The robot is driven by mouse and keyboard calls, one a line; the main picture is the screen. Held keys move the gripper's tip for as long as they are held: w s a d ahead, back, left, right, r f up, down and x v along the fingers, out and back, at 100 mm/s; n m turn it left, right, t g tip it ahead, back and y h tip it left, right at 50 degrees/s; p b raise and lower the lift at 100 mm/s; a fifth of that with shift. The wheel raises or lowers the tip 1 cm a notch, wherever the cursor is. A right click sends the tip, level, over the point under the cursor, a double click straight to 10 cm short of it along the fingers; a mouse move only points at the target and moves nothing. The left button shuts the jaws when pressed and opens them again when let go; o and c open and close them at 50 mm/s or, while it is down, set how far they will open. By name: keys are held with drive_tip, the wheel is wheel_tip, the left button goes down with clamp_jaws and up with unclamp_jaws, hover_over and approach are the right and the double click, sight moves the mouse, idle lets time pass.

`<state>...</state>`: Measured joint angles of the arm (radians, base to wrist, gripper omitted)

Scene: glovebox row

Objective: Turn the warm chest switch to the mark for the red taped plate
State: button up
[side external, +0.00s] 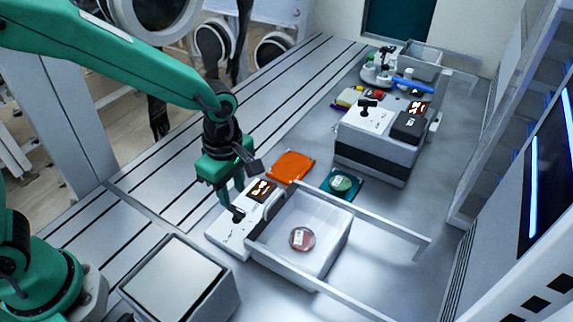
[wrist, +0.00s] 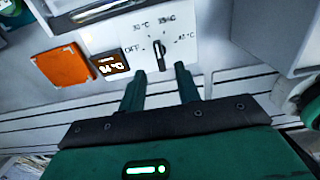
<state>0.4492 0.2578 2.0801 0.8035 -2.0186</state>
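The warm chest's switch (wrist: 158,49) is a dark knob on a white panel (wrist: 195,62). Its marks read OFF, 30 °C, one in the thirties that is hard to read, and one in the forties. The knob stands roughly upright in the wrist view, near the upper marks; its exact mark is unclear. My gripper (wrist: 159,69) is open, with its fingertips apart on either side just short of the knob. The side view shows my gripper (side external: 237,212) low over the panel. A round plate with pinkish contents (side external: 301,239) lies in the open white drawer (side external: 330,262); its tape colour is unclear.
A small display (wrist: 111,65) sits beside the knob. An orange square (side external: 291,166) and a green plate (side external: 341,183) on a teal mat lie beyond. A second white unit (side external: 372,149) with a black box (side external: 408,127) stands farther back. A box (side external: 178,281) stands in front.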

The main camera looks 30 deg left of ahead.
sight(235, 208)
drive_tip(key=shift+f, duration=2.35)
clamp_jaws()
